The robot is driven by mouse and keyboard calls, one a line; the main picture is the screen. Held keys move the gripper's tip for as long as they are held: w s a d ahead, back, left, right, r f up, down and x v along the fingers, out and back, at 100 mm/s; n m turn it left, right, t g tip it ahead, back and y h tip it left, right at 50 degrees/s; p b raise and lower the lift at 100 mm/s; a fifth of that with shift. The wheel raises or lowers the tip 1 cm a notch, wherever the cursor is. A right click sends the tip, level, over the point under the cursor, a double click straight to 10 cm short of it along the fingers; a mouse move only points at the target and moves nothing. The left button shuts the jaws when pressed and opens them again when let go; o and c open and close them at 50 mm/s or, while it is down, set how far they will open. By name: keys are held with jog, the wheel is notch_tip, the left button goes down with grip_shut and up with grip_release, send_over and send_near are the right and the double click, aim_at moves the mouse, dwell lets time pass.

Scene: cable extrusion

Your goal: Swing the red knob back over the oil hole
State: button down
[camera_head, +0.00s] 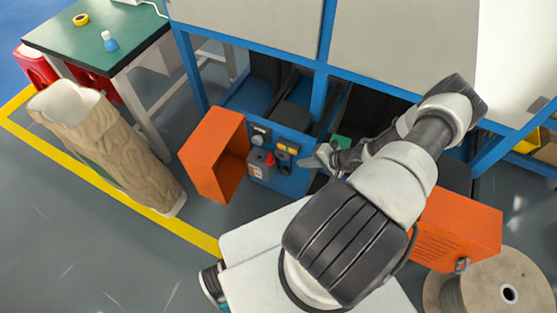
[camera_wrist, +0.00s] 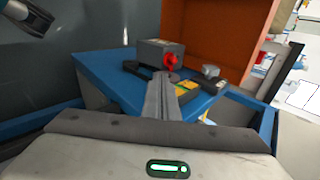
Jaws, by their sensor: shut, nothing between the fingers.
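The red knob (camera_head: 270,158) is on a grey box (camera_head: 257,163) on the blue machine panel, inside the open orange cover. In the wrist view the red knob (camera_wrist: 170,62) stands up at the front of the grey box (camera_wrist: 150,50), just beyond my fingertips. My gripper (camera_wrist: 166,78) is shut and empty, its fingers pointing toward the knob. In the head view my gripper (camera_head: 308,161) is to the right of the knob, with a gap between them. I cannot make out the oil hole.
An orange cover (camera_head: 212,153) stands open left of the panel. Yellow labelled parts (camera_head: 287,149) and a black knob (camera_wrist: 210,71) are near the red knob. Blue frame posts (camera_head: 319,95) rise around the panel. A sack (camera_head: 105,140) stands at left, a cable spool (camera_head: 480,290) at right.

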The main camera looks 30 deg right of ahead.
dwell(0.3)
jog(key=b, duration=0.2)
send_near(272, 161)
jog(key=x, duration=0.4)
jog(key=shift+s+f, duration=0.15)
jog(key=shift+f, duration=0.5)
jog(key=shift+w+a, duration=0.35)
jog(key=shift+w, duration=0.25)
